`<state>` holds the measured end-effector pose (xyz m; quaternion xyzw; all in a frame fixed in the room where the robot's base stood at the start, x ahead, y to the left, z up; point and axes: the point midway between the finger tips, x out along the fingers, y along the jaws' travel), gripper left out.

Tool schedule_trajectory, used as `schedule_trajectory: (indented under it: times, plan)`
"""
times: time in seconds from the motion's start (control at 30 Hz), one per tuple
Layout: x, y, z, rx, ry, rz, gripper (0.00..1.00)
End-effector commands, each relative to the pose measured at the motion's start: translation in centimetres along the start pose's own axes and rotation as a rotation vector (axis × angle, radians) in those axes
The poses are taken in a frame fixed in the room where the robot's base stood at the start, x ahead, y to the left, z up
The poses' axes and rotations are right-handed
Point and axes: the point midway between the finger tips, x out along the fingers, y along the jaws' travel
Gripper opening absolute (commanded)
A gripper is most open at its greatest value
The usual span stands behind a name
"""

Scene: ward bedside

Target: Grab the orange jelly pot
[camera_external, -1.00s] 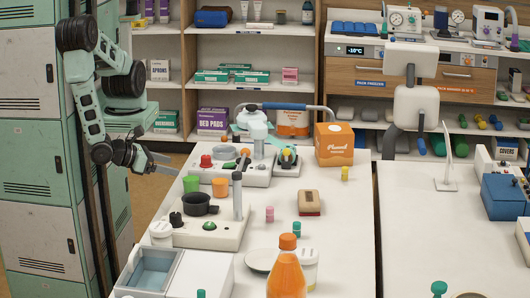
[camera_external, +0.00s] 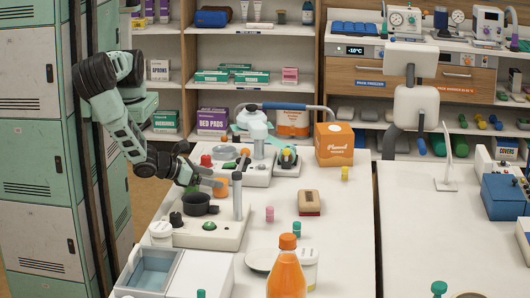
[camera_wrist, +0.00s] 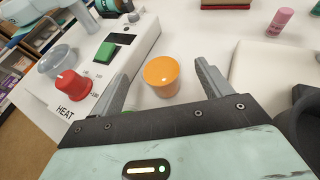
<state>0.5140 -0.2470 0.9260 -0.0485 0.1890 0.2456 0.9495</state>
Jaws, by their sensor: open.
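The orange jelly pot (camera_external: 221,187) stands on the white table, beside the black pan. In the wrist view the orange pot (camera_wrist: 161,72) is seen from above, between the two grey fingers and apart from both. My gripper (camera_external: 211,177) is open and empty, reaching in from the left, with its fingers at the pot. In the wrist view my gripper (camera_wrist: 162,76) has one finger on each side of the pot. The green pot beside it is mostly hidden by my gripper in the external view.
A heater unit with a red knob (camera_wrist: 71,84) and green switch (camera_wrist: 106,52) stands close on the left in the wrist view. The black pan (camera_external: 200,204) on its white base is close in front. The table's middle has free room around the brown block (camera_external: 309,203).

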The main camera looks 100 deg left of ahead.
Motion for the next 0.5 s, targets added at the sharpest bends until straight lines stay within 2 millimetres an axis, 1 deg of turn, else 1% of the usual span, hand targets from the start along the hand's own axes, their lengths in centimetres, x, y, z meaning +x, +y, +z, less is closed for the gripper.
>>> schedule_trajectory:
  times: [0.03, 0.13, 0.23, 0.4, 0.43, 0.47, 0.5]
  plan:
    - [0.7, 0.1, 0.3, 0.001, -0.002, 0.003, 0.78]
    - [1.6, 0.0, 0.2, 0.000, -0.001, 0.001, 0.78]
    - [1.9, 0.0, 0.1, 0.001, -0.001, 0.000, 0.78]
    - [1.9, 0.0, 0.0, 0.000, 0.000, 0.000, 0.78]
    - [1.9, 0.0, 0.0, 0.000, 0.000, 0.000, 0.75]
    - [1.9, 0.0, 0.0, 0.000, 0.000, 0.000, 0.66]
    - [1.9, 0.0, 0.0, 0.000, 0.000, 0.000, 0.55]
